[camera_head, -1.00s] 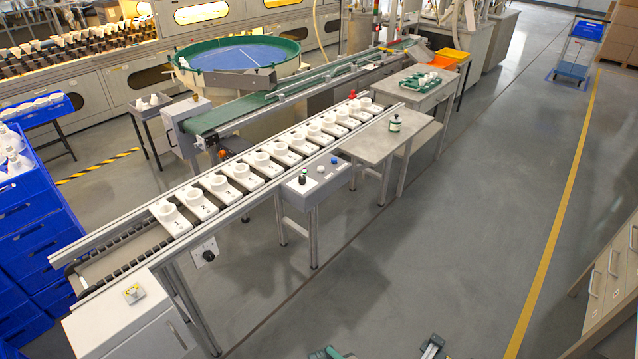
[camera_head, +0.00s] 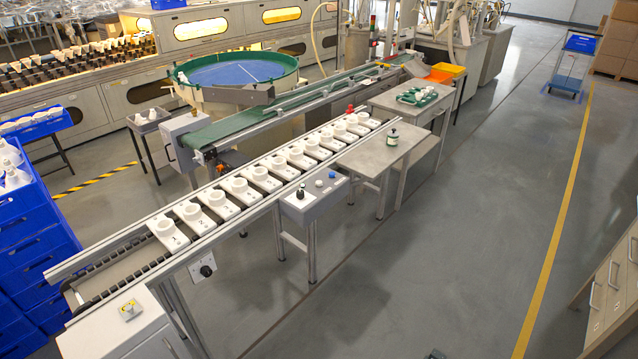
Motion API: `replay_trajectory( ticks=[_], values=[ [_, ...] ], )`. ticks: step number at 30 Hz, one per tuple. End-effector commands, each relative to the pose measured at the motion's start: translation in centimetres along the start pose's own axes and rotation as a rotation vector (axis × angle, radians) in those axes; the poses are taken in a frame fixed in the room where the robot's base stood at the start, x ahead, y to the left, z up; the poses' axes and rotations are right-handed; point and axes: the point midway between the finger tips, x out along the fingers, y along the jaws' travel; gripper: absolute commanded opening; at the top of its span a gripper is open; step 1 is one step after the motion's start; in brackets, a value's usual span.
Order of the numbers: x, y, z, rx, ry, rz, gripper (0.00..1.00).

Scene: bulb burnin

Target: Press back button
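A small grey control box (camera_head: 306,208) stands on legs beside the front side of the numbered conveyor. On its top are a black knob or button (camera_head: 300,193) nearest, a white button (camera_head: 319,183) in the middle and a blue button (camera_head: 332,175) farthest back. No label reading "back" can be made out. Only a small dark tip (camera_head: 435,354), seemingly part of my gripper, shows at the bottom edge, far from the control box. The rest of my gripper is out of frame.
The conveyor carries a row of white holders (camera_head: 218,200). A grey table (camera_head: 372,158) with a dark bottle (camera_head: 391,138) stands right of the control box. A cabinet (camera_head: 125,340) with a yellow-marked switch stands lower left.

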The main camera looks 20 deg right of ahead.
Motion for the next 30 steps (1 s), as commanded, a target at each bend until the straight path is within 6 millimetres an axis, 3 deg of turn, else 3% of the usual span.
replay_trajectory(
  ticks=[1,5,30],
  values=[
    [0.00,0.00,0.00,0.000,0.000,0.000,0.20],
    [0.00,0.00,0.00,0.000,0.000,0.000,0.00],
    [0.00,0.00,0.00,0.000,0.000,0.000,0.00]
  ],
)
